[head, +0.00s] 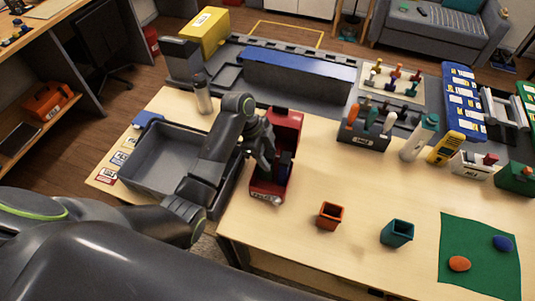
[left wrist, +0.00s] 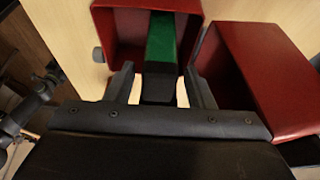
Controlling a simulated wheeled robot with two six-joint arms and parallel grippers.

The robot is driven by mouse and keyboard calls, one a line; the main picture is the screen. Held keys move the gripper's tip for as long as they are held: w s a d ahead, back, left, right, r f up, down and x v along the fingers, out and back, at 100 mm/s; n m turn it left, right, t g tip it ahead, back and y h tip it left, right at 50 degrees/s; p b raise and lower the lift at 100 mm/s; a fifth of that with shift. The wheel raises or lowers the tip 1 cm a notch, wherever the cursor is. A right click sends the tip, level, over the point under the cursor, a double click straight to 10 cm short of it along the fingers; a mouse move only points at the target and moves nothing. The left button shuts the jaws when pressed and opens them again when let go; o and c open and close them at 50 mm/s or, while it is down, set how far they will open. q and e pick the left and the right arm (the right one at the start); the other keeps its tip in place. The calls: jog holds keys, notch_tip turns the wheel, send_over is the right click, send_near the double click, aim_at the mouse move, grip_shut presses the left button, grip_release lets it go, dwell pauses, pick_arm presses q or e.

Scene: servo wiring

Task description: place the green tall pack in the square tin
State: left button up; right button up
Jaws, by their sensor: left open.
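A green strip with a dark end (left wrist: 161,45), perhaps the green tall pack, stands in a red box (left wrist: 112,35) in the left wrist view. My left gripper (left wrist: 160,88) is open, with a finger on each side of its dark end; I cannot tell whether they touch it. In the head view my left gripper (head: 266,152) is over the red box (head: 288,119), and the green strip is not clear there. Two small open square containers, one orange (head: 330,216) and one teal (head: 397,233), stand on the table; which is the square tin is unclear. My right gripper is not in view.
A grey bin (head: 150,180) is at the left. A labelled rack of tools (head: 362,137), a white-and-green bottle (head: 419,140) and a yellow device (head: 445,148) stand behind. A green mat (head: 480,273) lies at the right. The table between the red box and the orange container is clear.

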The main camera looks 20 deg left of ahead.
pick_arm(q)
jog(key=b+v, duration=0.2)
jog(key=v, duration=0.5)
jog(key=shift+w, duration=0.1)
jog(key=shift+p+v, duration=2.05)
jog(key=shift+v, duration=0.65)
